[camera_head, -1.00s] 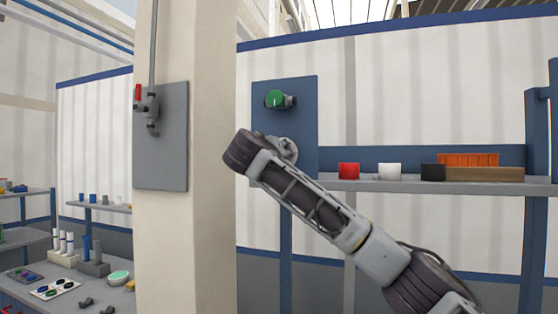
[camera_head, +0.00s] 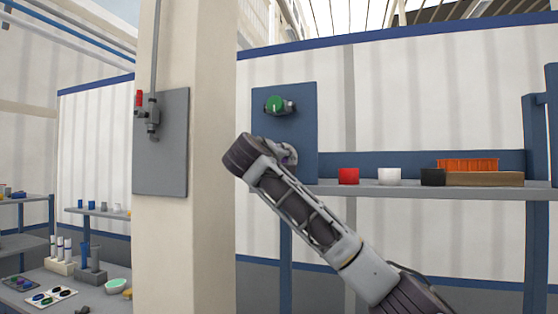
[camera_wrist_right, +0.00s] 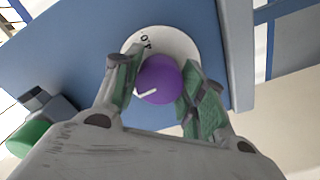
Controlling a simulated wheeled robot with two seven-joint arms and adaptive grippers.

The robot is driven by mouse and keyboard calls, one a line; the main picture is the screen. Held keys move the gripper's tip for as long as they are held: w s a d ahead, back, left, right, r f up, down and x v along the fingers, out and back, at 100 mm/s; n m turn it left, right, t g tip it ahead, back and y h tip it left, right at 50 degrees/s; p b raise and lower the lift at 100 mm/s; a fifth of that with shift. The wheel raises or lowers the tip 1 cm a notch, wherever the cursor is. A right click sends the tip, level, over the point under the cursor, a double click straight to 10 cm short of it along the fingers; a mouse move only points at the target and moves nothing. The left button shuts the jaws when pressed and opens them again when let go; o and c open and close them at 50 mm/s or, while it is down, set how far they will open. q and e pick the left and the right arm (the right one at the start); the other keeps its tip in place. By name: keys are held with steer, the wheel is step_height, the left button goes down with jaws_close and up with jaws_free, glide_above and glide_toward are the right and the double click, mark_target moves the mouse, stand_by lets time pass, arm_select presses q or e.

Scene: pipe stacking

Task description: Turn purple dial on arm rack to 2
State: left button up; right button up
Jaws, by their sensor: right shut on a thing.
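The purple dial (camera_wrist_right: 158,80) sits on a round white scale plate (camera_wrist_right: 182,41) on a blue panel (camera_head: 262,128), which the head view also shows. A white pointer mark on the dial points to the lower left in the wrist view. Dark digits show on the plate above the dial; the rest of the scale is hidden. My right gripper (camera_wrist_right: 157,72) is shut on the dial, with a green-padded finger on either side. In the head view my right wrist largely hides the dial and the gripper. My left gripper is not in view.
A green knob (camera_head: 274,104) sits higher on the same panel. A shelf (camera_head: 400,189) to the right holds a red cup (camera_head: 348,176), a white cup (camera_head: 389,176), a black cup (camera_head: 432,177) and an orange crate (camera_head: 468,165). A cream pillar (camera_head: 205,230) stands left.

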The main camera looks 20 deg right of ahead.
steer(key=shift+n+p, duration=0.45)
steer(key=shift+n, duration=1.85)
steer(key=o, duration=1)
steer(key=shift+a, duration=0.1)
steer(key=shift+o, duration=0.2)
steer(key=v, duration=1.2)
